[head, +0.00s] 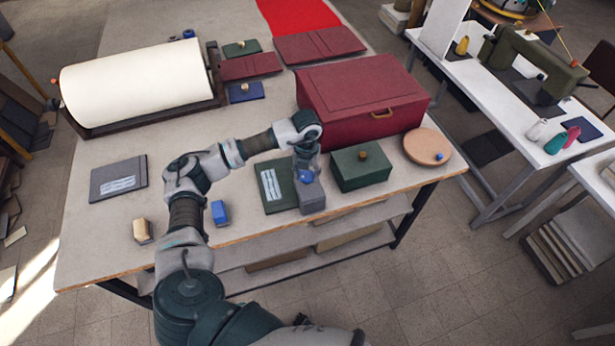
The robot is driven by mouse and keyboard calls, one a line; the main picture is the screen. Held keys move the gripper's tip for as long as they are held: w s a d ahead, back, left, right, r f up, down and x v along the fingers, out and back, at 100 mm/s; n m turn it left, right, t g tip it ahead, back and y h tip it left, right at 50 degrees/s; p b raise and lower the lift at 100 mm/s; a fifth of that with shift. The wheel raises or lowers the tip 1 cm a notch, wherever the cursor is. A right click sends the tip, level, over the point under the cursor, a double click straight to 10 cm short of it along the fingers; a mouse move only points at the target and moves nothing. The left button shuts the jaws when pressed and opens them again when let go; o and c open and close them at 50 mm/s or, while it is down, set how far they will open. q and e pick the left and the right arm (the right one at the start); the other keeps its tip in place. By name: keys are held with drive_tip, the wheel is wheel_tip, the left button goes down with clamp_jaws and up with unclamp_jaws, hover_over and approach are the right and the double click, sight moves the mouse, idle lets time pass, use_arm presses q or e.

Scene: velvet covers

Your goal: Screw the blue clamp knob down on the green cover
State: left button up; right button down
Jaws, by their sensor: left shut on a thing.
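The green cover (270,200) lies flat near the front edge of the table, with a pale label on it. A grey clamp block (312,198) stands at its right edge. The blue clamp knob (306,177) is on top of this block, partly hidden by the fingers. My left gripper (306,172) points down from above and is shut on the knob. Whether the knob is seated on its thread cannot be seen. My right gripper is out of view.
A dark green box (361,170) stands close to the right of the clamp. Behind is a big red box (355,98). A round wooden board (418,142) lies at the right. A blue block (220,212) and a grey cover (108,184) are at left.

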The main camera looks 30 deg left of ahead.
use_arm(q)
drive_tip(key=m+b, duration=0.1)
drive_tip(key=m, duration=0.2)
drive_tip(key=shift+w+a+m+b, duration=0.1)
drive_tip(key=shift+w+m+b, duration=0.05)
drive_tip(key=shift+m+b, duration=0.25)
drive_tip(key=m+b, duration=0.1)
drive_tip(key=m, duration=0.2)
drive_tip(key=shift+m, duration=0.3)
drive_tip(key=m+b, duration=0.3)
drive_tip(key=m, duration=0.3)
drive_tip(key=shift+m, duration=0.3)
drive_tip(key=shift+m+b, duration=0.3)
drive_tip(key=shift+m, duration=0.6)
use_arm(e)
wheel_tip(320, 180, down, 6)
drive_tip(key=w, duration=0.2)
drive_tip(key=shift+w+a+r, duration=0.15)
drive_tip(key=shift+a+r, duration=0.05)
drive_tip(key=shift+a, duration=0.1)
use_arm(q)
drive_tip(key=shift+f, duration=0.1)
